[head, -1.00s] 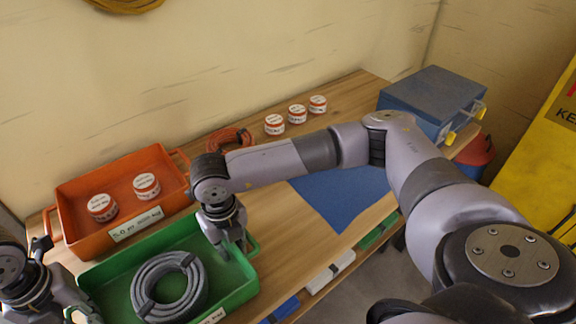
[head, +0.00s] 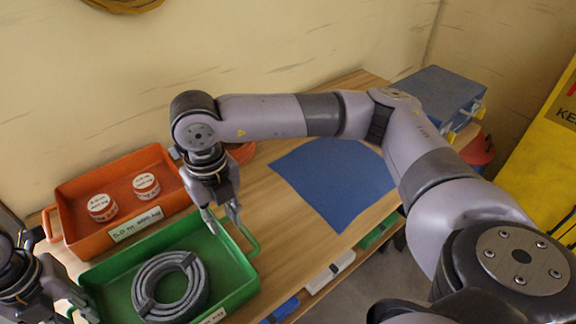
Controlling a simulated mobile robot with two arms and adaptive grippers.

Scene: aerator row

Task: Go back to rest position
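My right gripper (head: 222,220) hangs above the right part of the green tray (head: 232,262), fingers pointing down and apart with nothing between them. My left gripper (head: 82,303) is at the lower left, partly cut off by the picture edge, near the green tray's left end; its finger opening does not show clearly. A grey coiled hose (head: 196,290) lies in the green tray, apart from the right gripper. Two white-and-red labelled tubs, one on the left (head: 102,207) and one on the right (head: 146,186), stand in the orange tray (head: 72,192) behind it.
A blue mat (head: 335,180) lies on the wooden table (head: 262,195), clear on top. A blue toolbox (head: 436,100) stands at the back right. My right arm spans the table and hides part of its back. Yellow equipment (head: 535,150) stands at the right.

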